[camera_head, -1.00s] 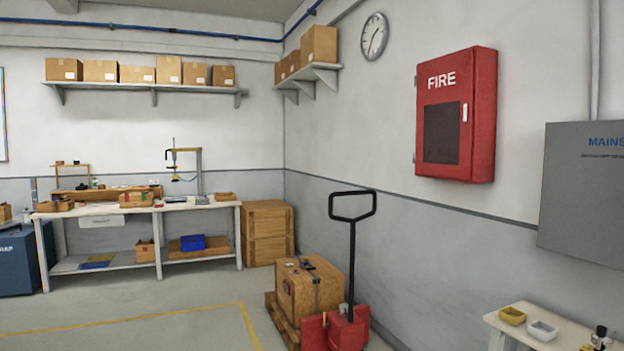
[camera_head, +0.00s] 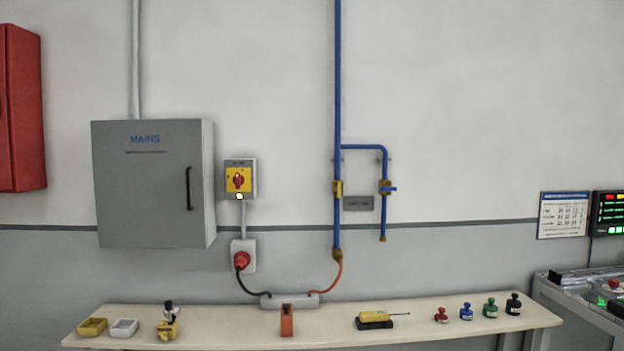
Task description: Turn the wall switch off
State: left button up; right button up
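The wall switch (camera_head: 239,180) is a small grey box with a yellow face and a red rotary knob. It is mounted on the wall just right of the grey MAINS cabinet (camera_head: 150,185). The knob looks roughly upright; its on or off marking is too small to read. A small pale light (camera_head: 239,196) shows at the bottom of the yellow face. A conduit runs down from the switch to a socket with a red plug (camera_head: 241,259). Neither of my grippers is in view.
A long bench (camera_head: 225,335) stands below the switch, holding yellow and white trays, a yellow tool (camera_head: 374,319) and several coloured stamp-like items. Blue pipes (camera_head: 338,110) run down the wall to the right. A red cabinet (camera_head: 20,110) is at far left.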

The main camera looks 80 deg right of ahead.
aim_at(239, 179)
jog(key=z, duration=2.35)
